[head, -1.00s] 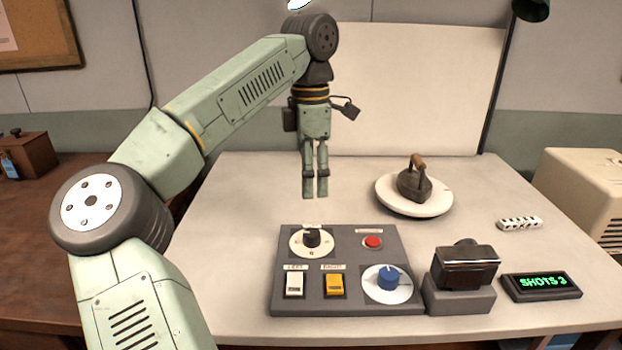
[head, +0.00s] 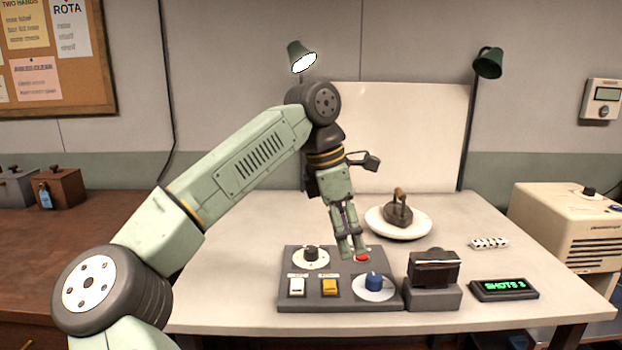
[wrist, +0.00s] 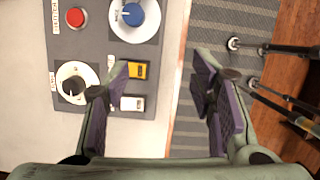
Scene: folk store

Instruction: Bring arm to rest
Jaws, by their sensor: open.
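My gripper (head: 352,247) hangs from my arm above the table, fingers pointing down, in front of the control panel's back right part in the head view. In the wrist view my gripper (wrist: 160,85) is open, with nothing between its fingers. The grey control panel (head: 341,263) bears a black knob (head: 310,254), a red button (head: 362,257) partly hidden by a fingertip, a white switch (head: 297,287), a yellow switch (head: 330,287) and a blue knob (head: 374,281). In the wrist view the left finger overlaps the panel's switches.
An old iron (head: 398,212) stands on a round white turntable (head: 375,224). A camera (head: 433,268) sits on a block beside the panel, next to a display (head: 504,289) reading "SHOTS 3". Two lamps (head: 301,55) (head: 488,63) rise behind. The table's left part is clear.

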